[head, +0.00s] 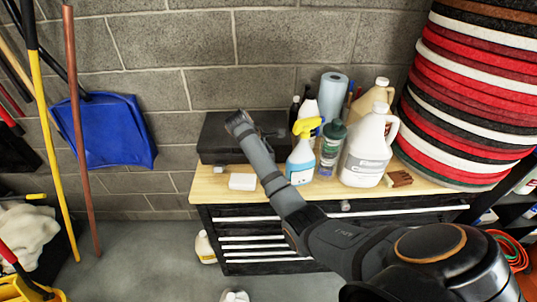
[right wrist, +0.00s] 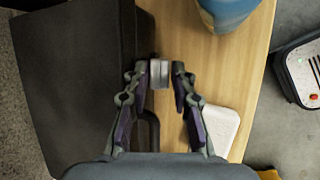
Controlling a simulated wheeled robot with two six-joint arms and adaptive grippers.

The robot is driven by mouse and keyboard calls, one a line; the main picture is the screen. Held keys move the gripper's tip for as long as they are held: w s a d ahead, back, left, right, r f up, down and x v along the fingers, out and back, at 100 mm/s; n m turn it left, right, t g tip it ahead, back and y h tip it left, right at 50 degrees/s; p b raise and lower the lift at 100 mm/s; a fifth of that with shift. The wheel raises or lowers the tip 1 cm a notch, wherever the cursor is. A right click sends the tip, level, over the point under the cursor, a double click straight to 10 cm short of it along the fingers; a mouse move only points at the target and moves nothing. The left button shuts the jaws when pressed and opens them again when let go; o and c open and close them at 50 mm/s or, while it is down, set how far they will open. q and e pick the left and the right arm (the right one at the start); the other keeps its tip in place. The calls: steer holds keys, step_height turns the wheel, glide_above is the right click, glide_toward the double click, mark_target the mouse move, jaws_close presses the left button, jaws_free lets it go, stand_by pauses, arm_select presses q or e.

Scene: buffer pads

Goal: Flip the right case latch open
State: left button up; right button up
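The case (head: 215,135) is dark and closed, lying on the wooden top of a cabinet. In the right wrist view the case (right wrist: 70,85) fills the left side, with its dark handle (right wrist: 151,130) along its front edge. The right latch (right wrist: 158,73) is a small silver metal piece at that front edge. My right gripper (right wrist: 160,75) is open, with one fingertip on each side of the latch. Gaps show between fingers and latch. In the head view my right arm covers part of the case front, and its fingers are hidden. My left gripper is not in view.
A white block (head: 242,181) lies on the wooden top (head: 215,190) in front of the case. A spray bottle (head: 301,160), green bottle (head: 331,145) and white jug (head: 366,150) stand close right of the arm. A stack of round pads (head: 470,100) rises at the right.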

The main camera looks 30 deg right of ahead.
jaws_close()
